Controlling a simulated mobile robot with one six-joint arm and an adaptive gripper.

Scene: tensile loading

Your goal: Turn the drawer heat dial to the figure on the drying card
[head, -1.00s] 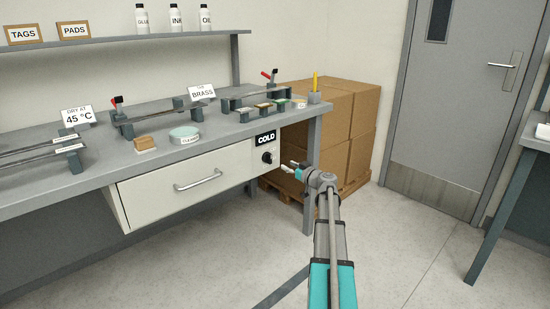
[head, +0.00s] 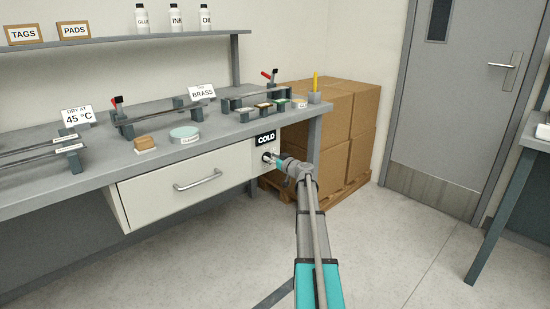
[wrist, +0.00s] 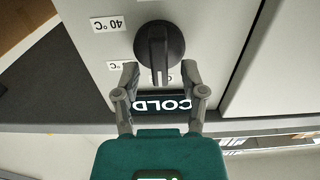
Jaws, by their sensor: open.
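The drying card (head: 77,117) stands on the bench at the left in the head view and reads "DRY AT 45 °C". The black heat dial (wrist: 158,48) shows in the wrist view on the pale drawer front, with a raised bar across it. The bar's near end lies between the fingertips of my gripper (wrist: 157,75). My gripper is open, with a finger on each side of the bar; I cannot tell whether they touch it. A black "COLD" display (wrist: 160,104) sits beside the dial, partly behind the fingers. It also shows in the head view (head: 265,138).
A "40 °C" label (wrist: 108,24) is beside the dial, and another label (wrist: 118,66) is partly hidden. The drawer handle (head: 198,180) is to the left. Stacked boxes (head: 345,130) stand behind my arm. The floor at right is clear.

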